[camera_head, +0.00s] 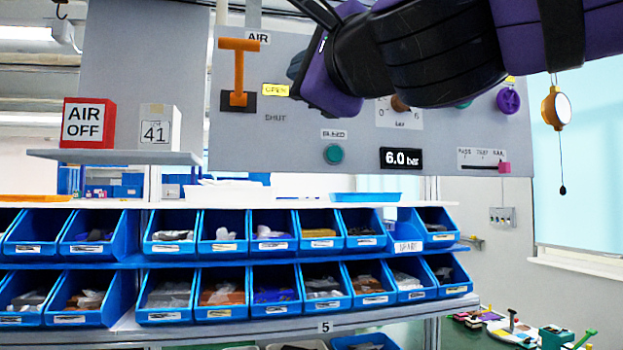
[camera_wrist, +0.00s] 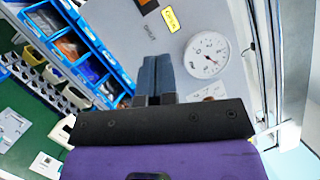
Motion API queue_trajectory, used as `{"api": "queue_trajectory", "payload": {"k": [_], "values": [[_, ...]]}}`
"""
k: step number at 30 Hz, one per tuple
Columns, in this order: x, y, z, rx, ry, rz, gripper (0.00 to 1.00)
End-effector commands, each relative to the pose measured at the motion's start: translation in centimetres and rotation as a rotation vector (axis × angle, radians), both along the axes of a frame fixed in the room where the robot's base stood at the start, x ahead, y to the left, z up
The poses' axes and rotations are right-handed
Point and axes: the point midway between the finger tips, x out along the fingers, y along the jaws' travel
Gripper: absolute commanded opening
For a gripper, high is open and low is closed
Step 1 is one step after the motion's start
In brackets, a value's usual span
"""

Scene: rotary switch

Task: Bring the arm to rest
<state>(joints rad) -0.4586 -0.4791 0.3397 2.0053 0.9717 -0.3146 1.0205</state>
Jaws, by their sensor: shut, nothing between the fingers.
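My arm, purple and black, reaches across the top right of the head view in front of the grey panel (camera_head: 290,140). In the wrist view my gripper (camera_wrist: 155,60) is shut and empty, its two blue-grey fingers side by side, with the panel beyond. The fingertips do not show clearly in the head view. On the panel, an orange T-shaped lever (camera_head: 239,72) stands upright beside a yellow OPEN label (camera_head: 276,90). A dial gauge (camera_wrist: 207,54) shows in the wrist view, right of the fingers; my arm partly covers a dial area in the head view.
The panel carries a green button (camera_head: 333,154), a 6.0 bar display (camera_head: 401,158) and a purple knob (camera_head: 508,101). A shelf (camera_head: 115,156) holds a red AIR OFF box (camera_head: 88,123). Rows of blue bins (camera_head: 220,230) stand below. A round yellow pendant (camera_head: 556,108) hangs at right.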

Motion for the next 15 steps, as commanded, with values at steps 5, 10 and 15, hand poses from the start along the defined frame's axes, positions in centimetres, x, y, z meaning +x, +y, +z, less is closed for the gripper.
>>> {"api": "queue_trajectory", "payload": {"k": [5,10,15], "values": [[2.6,-6.4,-8.8,-0.598,-0.038,-0.042,0.00],[2.7,-13.3,-17.4,-1.084,0.023,0.003,0.00],[0.4,-20.6,-25.4,-1.474,0.143,0.126,0.00]]}}
